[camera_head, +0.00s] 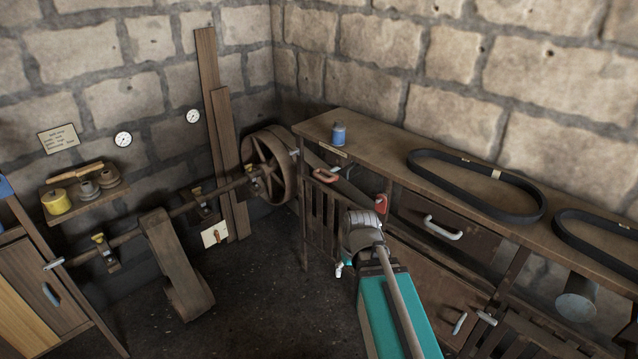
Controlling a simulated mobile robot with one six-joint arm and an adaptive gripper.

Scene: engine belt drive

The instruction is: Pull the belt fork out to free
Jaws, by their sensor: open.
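A flat belt (350,187) runs from the wheel toward the right, behind the handle. The rest of the fork is hard to make out.
The bench (390,147) bears a blue spool (338,133) and black belts (475,187). The floor (250,300) in front is clear.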

